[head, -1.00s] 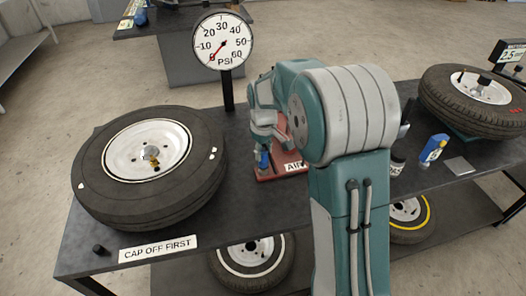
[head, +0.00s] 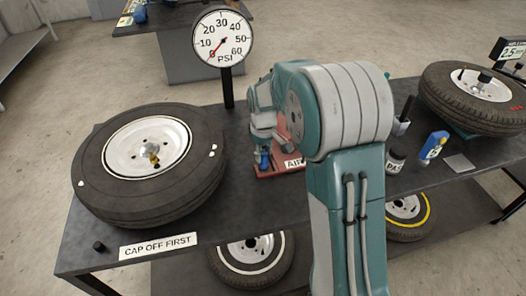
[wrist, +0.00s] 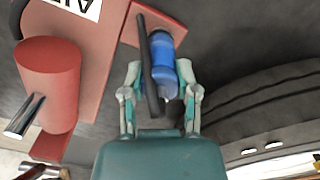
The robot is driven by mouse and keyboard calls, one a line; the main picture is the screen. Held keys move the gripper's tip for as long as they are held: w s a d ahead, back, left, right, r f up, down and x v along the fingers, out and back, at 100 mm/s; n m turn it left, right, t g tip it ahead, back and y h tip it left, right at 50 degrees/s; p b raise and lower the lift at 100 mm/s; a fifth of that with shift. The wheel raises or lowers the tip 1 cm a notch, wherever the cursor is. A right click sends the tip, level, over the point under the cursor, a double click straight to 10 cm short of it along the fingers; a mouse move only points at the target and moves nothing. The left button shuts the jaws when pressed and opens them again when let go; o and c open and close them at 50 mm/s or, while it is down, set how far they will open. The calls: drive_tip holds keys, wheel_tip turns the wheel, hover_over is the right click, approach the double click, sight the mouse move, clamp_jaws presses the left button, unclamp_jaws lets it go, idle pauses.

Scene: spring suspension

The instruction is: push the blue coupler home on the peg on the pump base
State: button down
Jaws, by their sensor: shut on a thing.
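The blue coupler (wrist: 161,58) is between the fingers of my gripper (wrist: 160,80) in the wrist view, with a black hose (wrist: 147,65) running along its left side. My gripper is shut on the coupler. The coupler's far end is at the edge of the red pump base (wrist: 95,55). The peg is hidden, so I cannot tell how far the coupler sits on it. In the head view the coupler (head: 264,160) shows small below my gripper, at the left end of the red pump base (head: 268,173). My arm covers much of the base there.
A large tyre (head: 95,190) lies left of the pump, and another tyre (head: 455,105) is at the right. A red cylinder (wrist: 47,75) stands on the base. A PSI gauge (head: 222,38) stands behind.

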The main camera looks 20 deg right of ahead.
drive_tip(key=shift+f, duration=0.2)
drive_tip(key=shift+c, duration=1.4)
unclamp_jaws()
drive_tip(key=shift+r, duration=3.5)
